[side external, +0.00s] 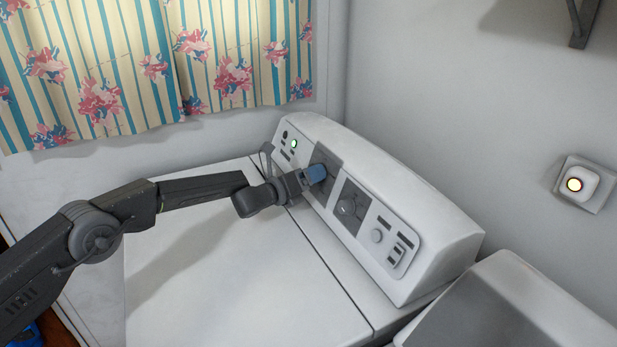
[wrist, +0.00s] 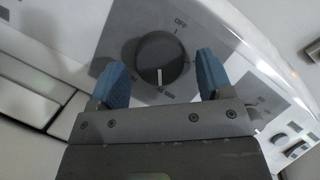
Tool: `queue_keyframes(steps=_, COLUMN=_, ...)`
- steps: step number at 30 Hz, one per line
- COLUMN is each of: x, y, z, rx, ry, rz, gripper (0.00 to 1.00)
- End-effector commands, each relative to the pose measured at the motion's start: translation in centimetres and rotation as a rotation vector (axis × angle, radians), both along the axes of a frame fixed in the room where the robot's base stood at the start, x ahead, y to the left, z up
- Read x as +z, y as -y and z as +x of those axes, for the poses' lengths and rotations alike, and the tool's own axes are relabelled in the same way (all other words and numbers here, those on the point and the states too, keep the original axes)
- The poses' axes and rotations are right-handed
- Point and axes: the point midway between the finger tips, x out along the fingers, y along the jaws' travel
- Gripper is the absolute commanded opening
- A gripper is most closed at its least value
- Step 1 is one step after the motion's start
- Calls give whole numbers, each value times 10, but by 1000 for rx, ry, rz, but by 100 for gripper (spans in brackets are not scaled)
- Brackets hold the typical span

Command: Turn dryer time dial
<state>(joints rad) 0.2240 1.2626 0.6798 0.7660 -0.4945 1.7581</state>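In the wrist view a round dark dial (wrist: 160,58) sits on a grey square plate with printed marks, one reading OFF at its upper right. The dial's white pointer line points down in the picture, toward my gripper. My gripper (wrist: 160,80) has two blue fingers set apart, one at each side of the dial's near part. I see gaps between the fingers and the dial. In the side external view my gripper (side external: 317,174) is at the left dark plate of the control panel (side external: 375,190) and hides the dial there.
A second dial (side external: 348,207) sits on the dark plate to the right. A small knob (side external: 377,236) and switches (side external: 398,250) lie farther right. A green light (side external: 294,144) glows at the panel's left end. A curtain (side external: 150,65) hangs behind.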

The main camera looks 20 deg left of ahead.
Motion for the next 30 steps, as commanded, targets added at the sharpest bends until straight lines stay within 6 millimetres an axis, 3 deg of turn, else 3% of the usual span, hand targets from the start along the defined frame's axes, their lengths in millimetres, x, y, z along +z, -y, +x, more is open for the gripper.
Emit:
queue_keyframes(steps=15, x=0, y=0, z=0, rx=1, ry=1, rz=0, gripper=25)
queue_keyframes(steps=30, x=2, y=1, z=-1, rx=60, ry=-116, rz=-117, gripper=25)
